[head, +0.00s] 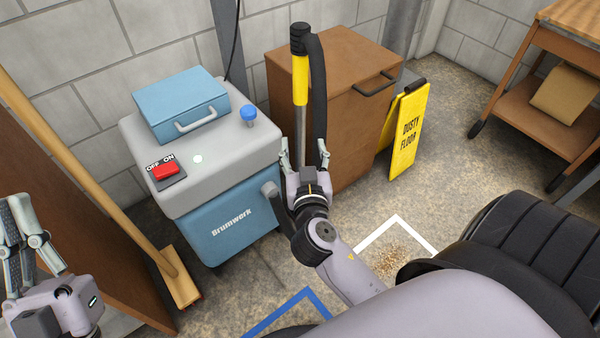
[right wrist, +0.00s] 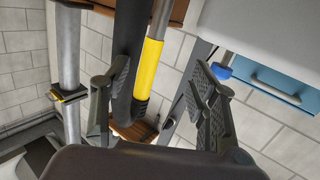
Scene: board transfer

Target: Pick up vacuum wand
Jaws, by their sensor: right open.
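The vacuum wand (head: 301,75) stands upright in front of the brown cabinet, with a black top, a yellow grip, a metal tube and a black hose beside it. My right gripper (head: 305,154) is open at its lower part, with a finger on either side of the wand and hose. In the right wrist view the yellow grip (right wrist: 149,68) and hose show between the two spread fingers (right wrist: 158,95). I cannot tell whether the fingers touch them. The wand's lower end is hidden behind my gripper. My left gripper (head: 22,215) is at the left edge, away from the wand; its opening is unclear.
The blue and grey vacuum machine (head: 225,225), with a red switch (head: 165,170), stands left of the wand. The brown cabinet (head: 345,65) is close behind it. A yellow sign (head: 408,130) stands to the right. A broom (head: 185,285) leans at left. Debris (head: 388,262) lies by white tape.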

